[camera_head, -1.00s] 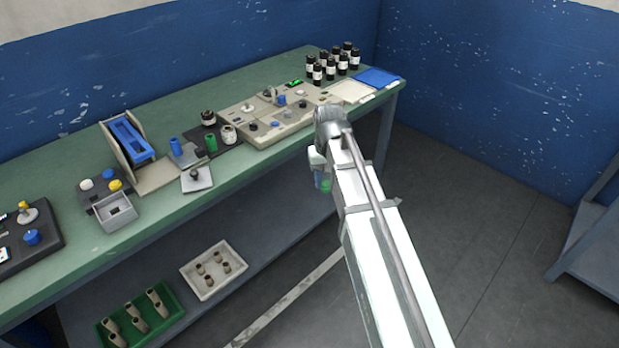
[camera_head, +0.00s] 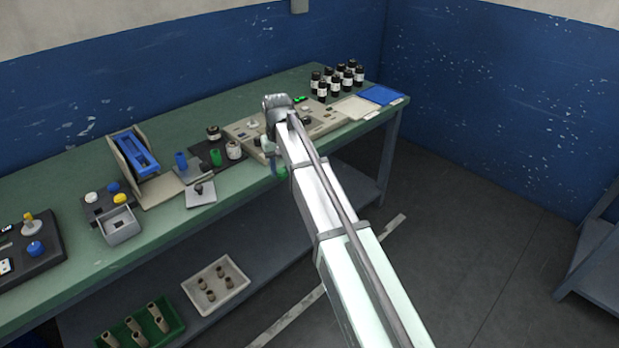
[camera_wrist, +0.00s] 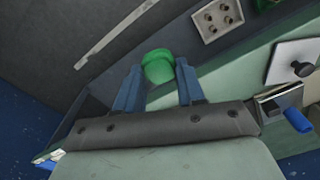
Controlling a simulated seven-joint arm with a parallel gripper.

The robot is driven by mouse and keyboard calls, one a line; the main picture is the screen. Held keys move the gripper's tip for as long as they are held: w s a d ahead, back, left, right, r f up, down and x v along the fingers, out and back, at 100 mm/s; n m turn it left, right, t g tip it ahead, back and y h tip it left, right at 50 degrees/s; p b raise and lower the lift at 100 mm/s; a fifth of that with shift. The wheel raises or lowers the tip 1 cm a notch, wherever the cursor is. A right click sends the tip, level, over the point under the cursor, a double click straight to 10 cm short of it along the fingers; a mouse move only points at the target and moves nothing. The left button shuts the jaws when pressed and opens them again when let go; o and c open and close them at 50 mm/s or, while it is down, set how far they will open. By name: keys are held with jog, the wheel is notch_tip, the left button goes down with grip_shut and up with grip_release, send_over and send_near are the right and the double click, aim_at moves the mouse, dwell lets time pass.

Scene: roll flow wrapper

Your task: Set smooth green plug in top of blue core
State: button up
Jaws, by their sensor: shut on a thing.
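My gripper (camera_wrist: 158,85) is shut on the smooth green plug (camera_wrist: 158,66), which sits between its two blue fingers in the wrist view. In the head view the plug (camera_head: 281,174) shows small below my wrist, out past the bench's front edge. The blue core (camera_head: 181,160) stands upright on a grey block on the bench, to the left of my gripper. It also shows at the right of the wrist view (camera_wrist: 298,120), apart from the gripper. I cannot see into its top.
A green cylinder (camera_head: 216,157) and white jars with dark lids stand right of the blue core. A white plate with a dark knob (camera_head: 200,193) lies in front. Below, the shelf holds a white tray (camera_head: 237,268) and a green tray.

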jog(key=w+a+r, duration=0.2)
jog(key=w+a, duration=0.1)
jog(key=a, duration=0.9)
jog(key=w+a+r+n, duration=0.1)
jog(key=w+a, duration=0.3)
jog(key=a, duration=0.8)
jog(key=w+a+r, duration=0.4)
jog(key=a, duration=0.9)
jog(key=shift+n, duration=0.4)
jog(key=shift+f, duration=2.4)
jog(key=shift+f, duration=1.1)
jog(key=o, duration=1.6)
jog(key=shift+c, duration=0.2)
jog(key=shift+r, duration=0.1)
notch_tip(320, 180, up, 8)
